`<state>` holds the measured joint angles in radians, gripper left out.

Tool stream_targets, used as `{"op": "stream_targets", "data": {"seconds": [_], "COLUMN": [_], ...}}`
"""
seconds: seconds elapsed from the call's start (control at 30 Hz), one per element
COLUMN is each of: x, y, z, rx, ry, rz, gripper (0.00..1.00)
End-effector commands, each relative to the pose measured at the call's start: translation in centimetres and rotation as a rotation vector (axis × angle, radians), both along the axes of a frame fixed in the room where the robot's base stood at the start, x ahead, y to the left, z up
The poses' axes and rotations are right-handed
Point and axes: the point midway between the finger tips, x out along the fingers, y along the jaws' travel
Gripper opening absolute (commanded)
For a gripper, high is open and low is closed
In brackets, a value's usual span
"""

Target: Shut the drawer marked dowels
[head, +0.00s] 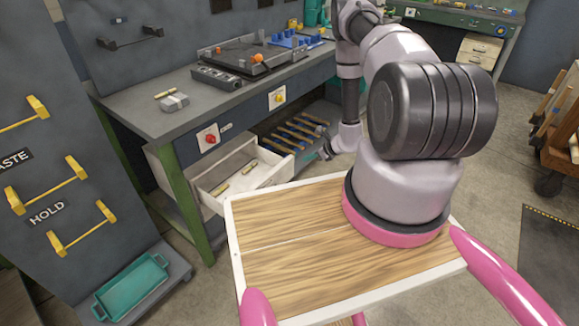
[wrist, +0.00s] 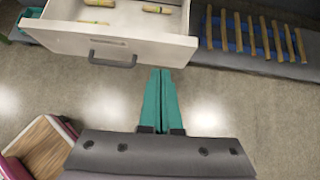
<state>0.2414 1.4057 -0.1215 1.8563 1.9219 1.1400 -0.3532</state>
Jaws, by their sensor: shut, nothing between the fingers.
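A white drawer (head: 262,178) stands pulled out under the grey workbench, with a few short wooden pieces (head: 222,190) inside. In the wrist view the drawer front (wrist: 70,40) carries a dark bar handle (wrist: 113,62). I cannot read any marking on it. My gripper (wrist: 161,73) has two teal fingers, shut together and empty. Its tips lie in front of the drawer's front, to the right of the handle, and appear apart from it. In the head view the gripper is small beside the drawer's right side.
The workbench (head: 165,120) bears a dark tray fixture (head: 255,58) and has red (head: 210,139) and yellow knobs on its front. A low shelf of wooden rods (wrist: 250,35) lies right of the drawer. A teal tray (head: 130,288) sits at lower left. The floor before the drawer is clear.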

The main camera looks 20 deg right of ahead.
Motion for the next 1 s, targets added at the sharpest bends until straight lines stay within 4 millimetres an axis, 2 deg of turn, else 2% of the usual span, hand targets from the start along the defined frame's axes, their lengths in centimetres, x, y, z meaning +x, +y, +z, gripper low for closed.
{"op": "stream_targets", "data": {"seconds": [0.03,0.1,0.27,0.73,0.8,1.0], "x": [-0.6,-1.0,-0.5,4.7,5.9,7.5], "y": [-0.3,-0.5,-0.2,3.8,4.5,5.7], "z": [-1.1,-2.0,-3.0,-9.6,-9.2,-9.3], "rx": [-0.001,-0.002,-0.004,-0.003,-0.003,-0.004], "ry": [0.012,0.020,0.022,0.021,0.019,0.022], "rz": [-0.019,-0.035,-0.041,-0.038,-0.040,-0.040], "gripper": [0.00,0.00,0.00,0.00,0.00,0.00]}}
